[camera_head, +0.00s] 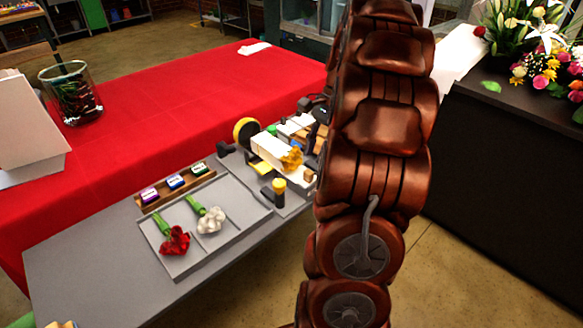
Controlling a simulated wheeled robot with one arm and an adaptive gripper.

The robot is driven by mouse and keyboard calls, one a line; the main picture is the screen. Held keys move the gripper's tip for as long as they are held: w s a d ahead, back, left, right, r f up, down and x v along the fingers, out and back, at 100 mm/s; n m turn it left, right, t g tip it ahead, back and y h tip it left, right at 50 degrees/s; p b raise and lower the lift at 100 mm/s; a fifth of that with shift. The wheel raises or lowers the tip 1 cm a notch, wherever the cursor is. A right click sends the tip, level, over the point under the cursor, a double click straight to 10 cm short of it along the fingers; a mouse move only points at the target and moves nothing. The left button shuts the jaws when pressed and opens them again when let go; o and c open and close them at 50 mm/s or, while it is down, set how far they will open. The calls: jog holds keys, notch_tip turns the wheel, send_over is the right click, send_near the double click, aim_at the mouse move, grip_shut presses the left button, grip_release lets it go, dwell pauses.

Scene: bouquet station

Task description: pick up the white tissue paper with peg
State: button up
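A white, paper-like piece (274,151) lies on the grey work table, right of the flower tray, with yellow items against it. It may be the white tissue paper, but I cannot make out a peg on it. A small white piece (254,48) also lies at the far edge of the red-covered table. My brown arm stands upright in front of the right end of the work table and hides part of it. I cannot make out my gripper.
A tray (232,240) holds red flowers (174,241) and white flowers (211,220). A small rack (176,187) with labelled blocks stands behind it. A glass vase (71,93) stands on the red cloth (190,95). A dark counter (510,160) with bouquets is at right.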

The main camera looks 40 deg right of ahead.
aim_at(309, 171)
jog(key=shift+p+x, duration=0.6)
jog(key=shift+x, duration=2.1)
jog(key=shift+w, duration=0.1)
grip_shut()
